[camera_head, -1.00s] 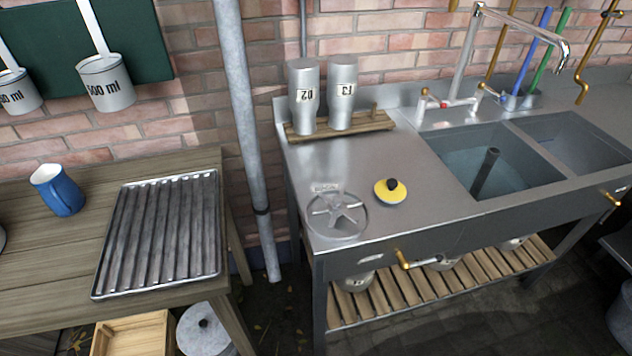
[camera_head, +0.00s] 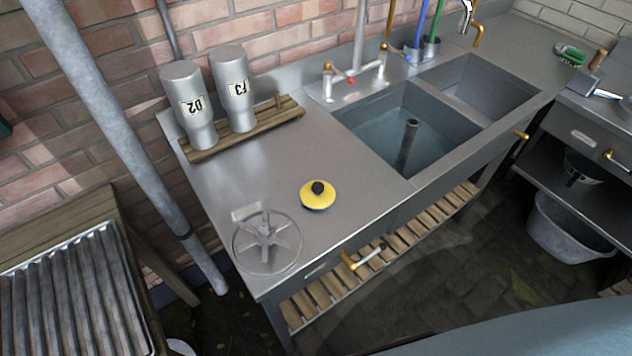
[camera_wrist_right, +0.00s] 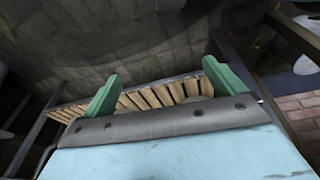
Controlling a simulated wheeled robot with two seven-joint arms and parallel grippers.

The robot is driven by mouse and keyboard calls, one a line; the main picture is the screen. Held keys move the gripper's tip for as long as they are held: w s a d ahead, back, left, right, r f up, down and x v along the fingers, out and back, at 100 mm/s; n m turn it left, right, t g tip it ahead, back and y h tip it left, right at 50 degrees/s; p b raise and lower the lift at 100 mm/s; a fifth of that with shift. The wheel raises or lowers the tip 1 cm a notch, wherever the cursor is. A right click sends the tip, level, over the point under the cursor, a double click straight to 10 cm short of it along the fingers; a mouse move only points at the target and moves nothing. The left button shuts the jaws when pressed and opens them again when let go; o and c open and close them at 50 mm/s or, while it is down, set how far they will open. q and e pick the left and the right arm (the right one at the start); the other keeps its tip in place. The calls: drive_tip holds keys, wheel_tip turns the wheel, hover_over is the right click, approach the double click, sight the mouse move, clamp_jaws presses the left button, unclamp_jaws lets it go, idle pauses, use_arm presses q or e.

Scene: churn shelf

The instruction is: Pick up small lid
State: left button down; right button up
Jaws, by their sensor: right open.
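The small lid (camera_head: 317,195) is yellow with a black knob. It lies knob up on the steel counter (camera_head: 250,180), left of the sink, in the head view. My right gripper (camera_wrist_right: 158,82) shows in the right wrist view as two green fingers spread apart with nothing between them. Behind the fingers are the slatted lower shelf and the dark floor; the lid is not in that view. A large pale blue surface at the lower right of the head view appears to be part of my arm. My left gripper is not in view.
A round spoked drain fitting (camera_head: 267,242) lies left of the lid. Two metal bottles (camera_head: 190,105) stand upside down on a wooden rack (camera_head: 277,112) behind it. The sink (camera_head: 375,125) holds water.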

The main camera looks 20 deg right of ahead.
drive_tip(key=w+a+r+t+p, duration=0.1)
drive_tip(key=w+r+p, duration=0.1)
drive_tip(key=w+r, duration=0.65)
wheel_tip(320, 180, up, 33)
drive_tip(key=n+t+y+p, duration=0.4)
drive_tip(key=n+t+y, duration=0.2)
drive_tip(key=y, duration=0.3)
hover_over(324, 196)
drive_tip(key=s+d, duration=0.8)
drive_tip(key=s, duration=0.1)
drive_tip(key=b+x, duration=0.1)
drive_tip(key=x, duration=0.6)
drive_tip(key=shift+w+a+f, duration=0.1)
drive_tip(key=shift+a, duration=0.2)
drive_tip(key=shift+d+f+b+x, duration=0.1)
drive_tip(key=shift+d+b+x, duration=0.05)
drive_tip(key=shift+x, duration=1.3)
drive_tip(key=shift+d+f+b+x, duration=0.1)
drive_tip(key=shift+b+x, duration=0.05)
drive_tip(key=shift+x, duration=1.35)
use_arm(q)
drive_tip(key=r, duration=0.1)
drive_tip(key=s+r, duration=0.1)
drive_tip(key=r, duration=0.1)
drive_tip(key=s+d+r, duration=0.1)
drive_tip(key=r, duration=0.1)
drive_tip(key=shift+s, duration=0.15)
use_arm(e)
drive_tip(key=shift+w, duration=0.1)
drive_tip(key=shift+c, duration=0.3)
